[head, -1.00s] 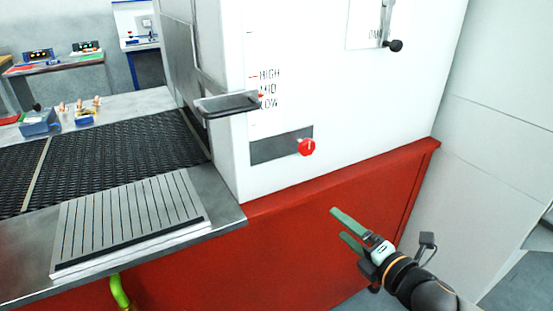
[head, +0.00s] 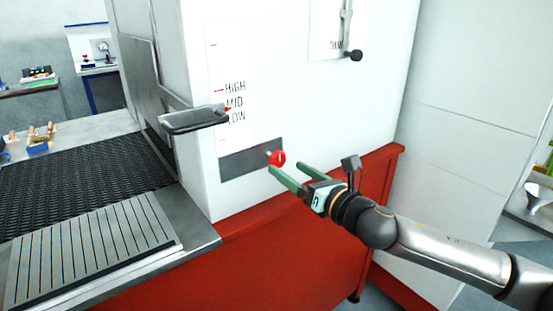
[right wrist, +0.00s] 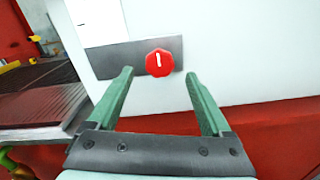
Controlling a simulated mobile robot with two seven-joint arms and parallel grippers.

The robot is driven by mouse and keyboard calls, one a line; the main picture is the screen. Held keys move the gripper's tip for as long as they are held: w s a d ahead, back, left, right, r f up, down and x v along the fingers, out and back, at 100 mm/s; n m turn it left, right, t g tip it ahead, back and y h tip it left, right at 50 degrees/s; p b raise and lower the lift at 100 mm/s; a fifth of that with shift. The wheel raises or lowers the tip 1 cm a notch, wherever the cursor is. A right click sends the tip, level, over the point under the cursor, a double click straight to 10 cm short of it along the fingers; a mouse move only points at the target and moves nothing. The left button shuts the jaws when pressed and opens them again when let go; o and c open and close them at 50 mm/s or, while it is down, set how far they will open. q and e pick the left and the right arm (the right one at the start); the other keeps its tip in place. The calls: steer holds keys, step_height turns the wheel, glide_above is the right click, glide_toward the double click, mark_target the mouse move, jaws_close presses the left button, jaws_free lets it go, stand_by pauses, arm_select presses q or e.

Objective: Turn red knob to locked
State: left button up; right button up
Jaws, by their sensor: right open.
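The red knob (head: 276,158) sits on a grey plate (head: 240,161) low on the white machine panel. In the right wrist view the knob (right wrist: 160,63) shows a white mark that stands nearly upright. My right gripper (head: 290,174) is open, with its green fingers reaching towards the knob. No lock lettering is readable on the plate. My left gripper is not in view.
A grey tray-like handle (head: 194,120) juts out by the HIGH, MID, LOW scale. A black-knobbed lever (head: 354,55) is higher on the panel. The mesh belt (head: 90,185) and slatted plate (head: 95,250) lie left. A red ledge (head: 240,229) runs below the panel.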

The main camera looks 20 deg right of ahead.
mark_target(279, 163)
steer(key=shift+x, duration=2.8)
jaws_close()
